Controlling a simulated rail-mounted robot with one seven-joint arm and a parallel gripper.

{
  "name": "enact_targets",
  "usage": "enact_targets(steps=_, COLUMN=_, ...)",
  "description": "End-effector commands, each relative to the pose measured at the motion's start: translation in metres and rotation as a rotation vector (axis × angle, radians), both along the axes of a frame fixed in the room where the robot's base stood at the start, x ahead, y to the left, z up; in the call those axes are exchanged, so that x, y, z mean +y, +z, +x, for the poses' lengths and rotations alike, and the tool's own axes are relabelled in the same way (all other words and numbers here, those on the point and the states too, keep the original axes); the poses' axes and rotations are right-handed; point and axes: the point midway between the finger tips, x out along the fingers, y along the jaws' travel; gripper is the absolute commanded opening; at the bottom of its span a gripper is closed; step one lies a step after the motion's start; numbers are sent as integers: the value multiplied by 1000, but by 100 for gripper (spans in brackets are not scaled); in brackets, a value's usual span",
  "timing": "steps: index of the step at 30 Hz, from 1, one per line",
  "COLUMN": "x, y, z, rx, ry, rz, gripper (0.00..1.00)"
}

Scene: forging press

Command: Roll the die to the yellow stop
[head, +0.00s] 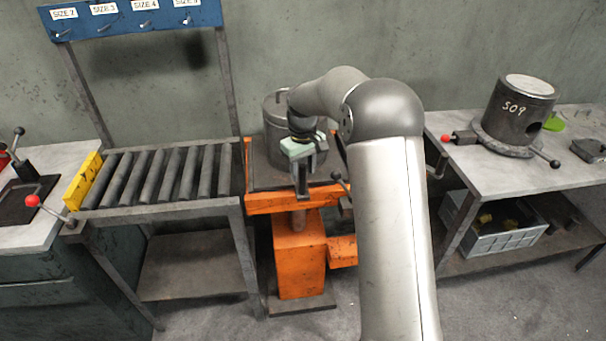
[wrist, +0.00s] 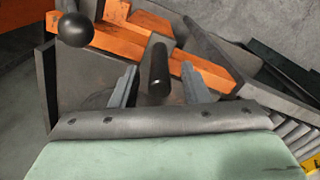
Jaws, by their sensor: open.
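The die, a dark grey steel cylinder (head: 279,112), stands on the top of an orange lift table (head: 283,204). My arm hides part of its right side. The yellow stop (head: 83,182) is a bar across the left end of the roller conveyor (head: 160,175); a yellow piece at the wrist view's lower right corner (wrist: 313,164) looks like it. My gripper (head: 302,192) is in front of the die, over the table's front edge. Its fingers (wrist: 160,78) are open, with a dark upright peg (wrist: 158,66) seen between them; I cannot tell whether they touch it.
A ball-ended lever (wrist: 75,30) is near the gripper in the wrist view. Right is a bench (head: 470,150) with a cylinder marked S09 (head: 519,108) and a grey crate (head: 494,232) below. A red-knobbed lever (head: 33,201) is by the conveyor's left end. The rollers are clear.

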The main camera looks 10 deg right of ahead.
Motion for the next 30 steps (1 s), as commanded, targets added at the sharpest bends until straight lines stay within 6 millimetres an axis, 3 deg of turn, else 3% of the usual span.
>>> enact_targets(steps=6, x=0, y=-22, z=0, rx=1, ry=0, rz=0, gripper=42)
enact_targets(steps=16, x=0, y=-26, z=0, rx=0, ry=-1, rz=-1, gripper=42)
enact_targets(steps=21, x=0, y=-26, z=0, rx=0, ry=-1, rz=-1, gripper=0)
enact_targets(steps=30, x=2, y=-26, z=0, rx=-1, ry=-1, rz=0, gripper=0)
